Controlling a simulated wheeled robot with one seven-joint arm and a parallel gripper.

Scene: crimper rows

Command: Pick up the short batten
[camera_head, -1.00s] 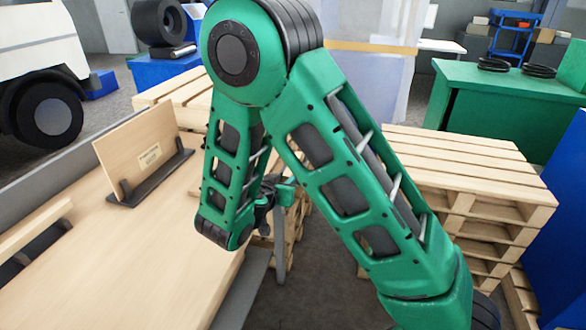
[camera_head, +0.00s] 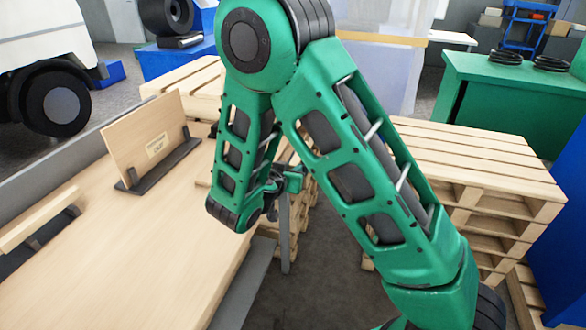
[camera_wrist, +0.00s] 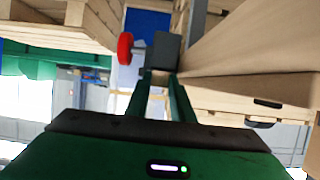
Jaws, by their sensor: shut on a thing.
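My gripper (camera_wrist: 160,88) shows in the wrist view, its two green fingers close together and shut on a small pale wooden piece (camera_wrist: 160,77), which I take to be the short batten. Only a little of it shows between the fingertips, so its length and tilt cannot be told. In the head view my arm hides most of the gripper, beside the right edge of the workbench (camera_head: 150,260).
A labelled wooden board (camera_head: 145,145) stands in a dark holder on the bench. Another wooden strip (camera_head: 38,220) rests on dark supports at far left. Stacked pallets (camera_head: 480,165) stand right of my arm. A dark block with a red knob (camera_wrist: 125,48) is close beyond the fingertips. Grey floor shows between.

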